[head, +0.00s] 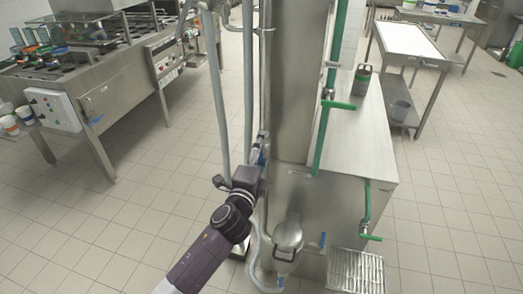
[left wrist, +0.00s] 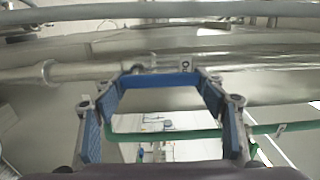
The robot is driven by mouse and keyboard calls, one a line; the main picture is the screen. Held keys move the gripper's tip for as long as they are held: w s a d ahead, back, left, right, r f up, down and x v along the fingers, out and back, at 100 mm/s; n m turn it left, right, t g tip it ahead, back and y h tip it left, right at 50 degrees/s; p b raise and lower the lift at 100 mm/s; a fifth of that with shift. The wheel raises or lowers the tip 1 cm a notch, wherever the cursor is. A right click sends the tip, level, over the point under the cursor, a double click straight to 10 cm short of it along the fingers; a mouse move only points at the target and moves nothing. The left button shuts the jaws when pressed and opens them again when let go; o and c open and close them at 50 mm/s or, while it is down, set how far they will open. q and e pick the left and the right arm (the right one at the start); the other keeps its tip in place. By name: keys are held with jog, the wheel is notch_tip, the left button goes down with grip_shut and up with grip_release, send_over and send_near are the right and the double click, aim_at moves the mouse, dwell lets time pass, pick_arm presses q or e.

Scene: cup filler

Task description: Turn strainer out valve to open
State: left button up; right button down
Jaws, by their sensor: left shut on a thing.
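My left gripper (head: 259,153) reaches in from the lower left to the steel pipework beside the tall steel column. In the left wrist view its blue-padded fingers (left wrist: 160,84) are closed on a blue valve handle (left wrist: 160,79), which spans between the fingertips. The handle lies across the picture, near a steel pipe (left wrist: 85,70). In the head view the gripper largely hides this valve, and no label is readable. A lidded steel vessel (head: 288,236), possibly the strainer, stands below and to the right. My right gripper is not in view.
Green pipes with green handles (head: 339,105) run along the steel tank (head: 345,165). Vertical grey pipes stand close to my left arm. Another blue handle (head: 322,240) is beside the vessel. A filling machine (head: 110,75) stands at left. The tiled floor between is clear.

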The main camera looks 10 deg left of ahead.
pick_arm(q)
jog(key=o, duration=1.7)
jog(key=shift+s, duration=0.1)
jog(key=s, duration=1.1)
jog(key=shift+s+a, duration=0.15)
jog(key=shift+s, duration=0.25)
